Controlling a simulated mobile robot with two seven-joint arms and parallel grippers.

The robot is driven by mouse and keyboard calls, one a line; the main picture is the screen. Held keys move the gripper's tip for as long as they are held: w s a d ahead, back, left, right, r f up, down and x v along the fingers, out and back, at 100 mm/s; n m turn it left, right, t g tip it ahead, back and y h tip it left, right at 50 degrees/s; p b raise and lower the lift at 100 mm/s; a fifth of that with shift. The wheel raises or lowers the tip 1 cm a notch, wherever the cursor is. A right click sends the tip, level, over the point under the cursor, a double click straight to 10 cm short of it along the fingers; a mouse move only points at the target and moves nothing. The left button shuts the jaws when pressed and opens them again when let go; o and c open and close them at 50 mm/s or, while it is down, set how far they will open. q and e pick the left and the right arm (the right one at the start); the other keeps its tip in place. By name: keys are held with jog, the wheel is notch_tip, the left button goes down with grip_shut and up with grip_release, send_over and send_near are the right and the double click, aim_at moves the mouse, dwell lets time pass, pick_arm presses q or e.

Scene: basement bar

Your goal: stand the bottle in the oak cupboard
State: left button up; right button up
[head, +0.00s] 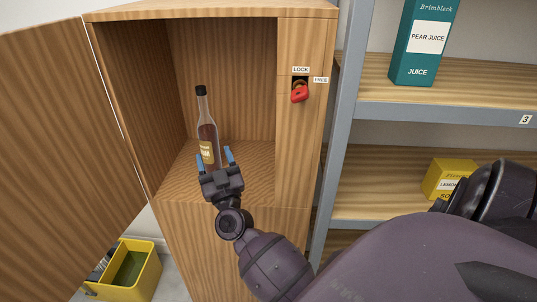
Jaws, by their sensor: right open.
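The bottle (208,131) stands upright on the floor of the oak cupboard (300,150). It has a black cap, clear upper glass, dark contents and a pale label. The cupboard's door (60,150) is swung open to the left. My right gripper (215,160) is at the cupboard opening, with its blue-tipped fingers open in front of the bottle's lower part. The fingers hide some of the bottle's base, and I cannot tell whether they touch it. My left gripper is not in view.
A red latch (299,94) labelled LOCK and FREE is on the cupboard's right front panel. A grey-framed shelf (440,115) at right holds a teal juice carton (421,45) and a yellow box (449,178). A yellow bin (140,272) stands on the floor at lower left.

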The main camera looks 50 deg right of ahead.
jog(key=s+a+f+n+g+y, duration=0.2)
jog(key=s+f+g+y, duration=0.2)
jog(key=s+f, duration=0.7)
jog(key=s+a+f+n+g+y, duration=0.2)
jog(key=s+f+g+y, duration=0.3)
jog(key=s+f, duration=0.6)
notch_tip(320, 180, down, 5)
jog(key=shift+s+a+g, duration=0.15)
jog(key=shift+s+g, duration=0.1)
jog(key=shift+g, duration=0.45)
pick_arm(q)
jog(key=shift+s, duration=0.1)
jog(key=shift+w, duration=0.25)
